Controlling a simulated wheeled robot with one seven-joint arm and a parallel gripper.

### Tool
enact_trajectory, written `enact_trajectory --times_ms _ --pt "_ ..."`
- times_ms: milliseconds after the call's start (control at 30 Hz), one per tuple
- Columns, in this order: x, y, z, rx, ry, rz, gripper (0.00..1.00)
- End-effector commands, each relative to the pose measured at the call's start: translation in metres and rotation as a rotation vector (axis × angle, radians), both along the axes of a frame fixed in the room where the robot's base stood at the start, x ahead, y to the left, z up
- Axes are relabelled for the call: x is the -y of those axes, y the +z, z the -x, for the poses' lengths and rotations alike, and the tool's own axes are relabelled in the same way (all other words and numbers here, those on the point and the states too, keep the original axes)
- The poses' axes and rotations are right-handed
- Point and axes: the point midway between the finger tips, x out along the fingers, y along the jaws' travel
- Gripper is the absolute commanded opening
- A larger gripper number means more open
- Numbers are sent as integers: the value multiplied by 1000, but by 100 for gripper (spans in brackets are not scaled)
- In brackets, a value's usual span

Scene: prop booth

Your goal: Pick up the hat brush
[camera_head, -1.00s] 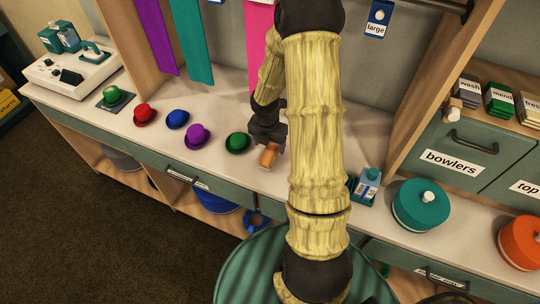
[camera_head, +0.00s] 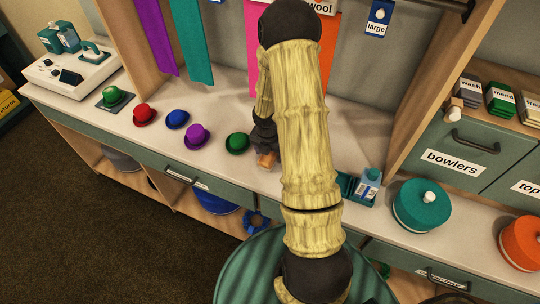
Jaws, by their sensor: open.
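My gripper (camera_head: 265,150) is low over the pale counter, just right of the green hat, and mostly hidden behind my own arm. A small orange-brown piece (camera_head: 266,160) shows at its end. I cannot tell whether this is its fingertips or a wooden part of the hat brush. The gripper is open. I cannot clearly identify the hat brush anywhere; my arm hides part of the counter behind it.
A blue-and-white carton (camera_head: 368,186) and a round teal box (camera_head: 421,204) stand to the right. The front counter strip is clear.

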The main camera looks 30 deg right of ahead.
Motion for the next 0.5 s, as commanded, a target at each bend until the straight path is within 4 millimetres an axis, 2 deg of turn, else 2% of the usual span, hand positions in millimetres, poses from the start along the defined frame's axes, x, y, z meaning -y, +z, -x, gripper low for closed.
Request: enact_trajectory --times_ms 33,267,500 --pt "0 0 0 0 0 0 65" --pt "0 0 0 0 0 0 21" --pt "0 1 0 0 0 0 21"
